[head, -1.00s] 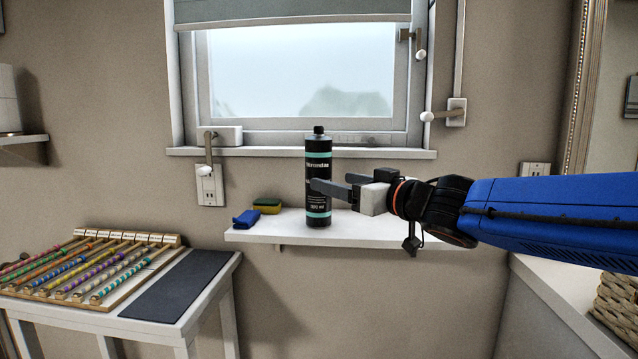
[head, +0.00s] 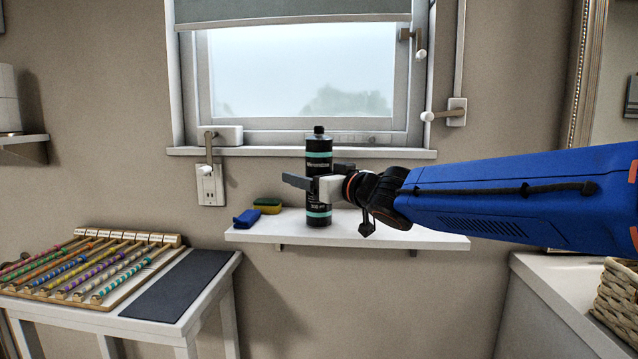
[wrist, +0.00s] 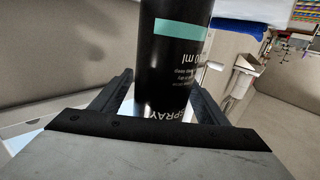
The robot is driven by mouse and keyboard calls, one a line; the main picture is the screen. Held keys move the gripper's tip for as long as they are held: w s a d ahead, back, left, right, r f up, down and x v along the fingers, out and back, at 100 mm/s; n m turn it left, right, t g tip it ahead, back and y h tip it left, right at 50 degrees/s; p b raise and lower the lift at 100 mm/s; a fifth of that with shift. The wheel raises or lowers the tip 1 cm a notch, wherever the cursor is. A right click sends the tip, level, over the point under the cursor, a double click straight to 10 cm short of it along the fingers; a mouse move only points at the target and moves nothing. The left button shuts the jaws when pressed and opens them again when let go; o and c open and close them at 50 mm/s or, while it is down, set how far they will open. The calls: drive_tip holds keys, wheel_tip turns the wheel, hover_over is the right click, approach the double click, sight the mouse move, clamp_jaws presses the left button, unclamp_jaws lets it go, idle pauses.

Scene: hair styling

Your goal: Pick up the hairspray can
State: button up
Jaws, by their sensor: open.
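The hairspray can (head: 319,205) is black with teal bands and a black cap. It stands upright on the white shelf (head: 420,238) below the window. My gripper (head: 308,177) is at the can's middle height, with its fingers reaching past the can's sides. In the wrist view the can (wrist: 172,60) stands between the two open fingers of the gripper (wrist: 170,95), with "SPRAY" lettering near the palm. A gap shows at the left finger; contact at the right finger cannot be told. The gripper hides part of the can's label in the head view.
The window sill (head: 230,151) is just behind and above. A side table (head: 215,262) with colourful rods stands at left. A wicker basket (head: 618,300) is at right.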

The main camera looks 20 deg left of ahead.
drive_tip(key=c, duration=1.5)
drive_tip(key=shift+o, duration=0.2)
wheel_tip(320, 180, up, 10)
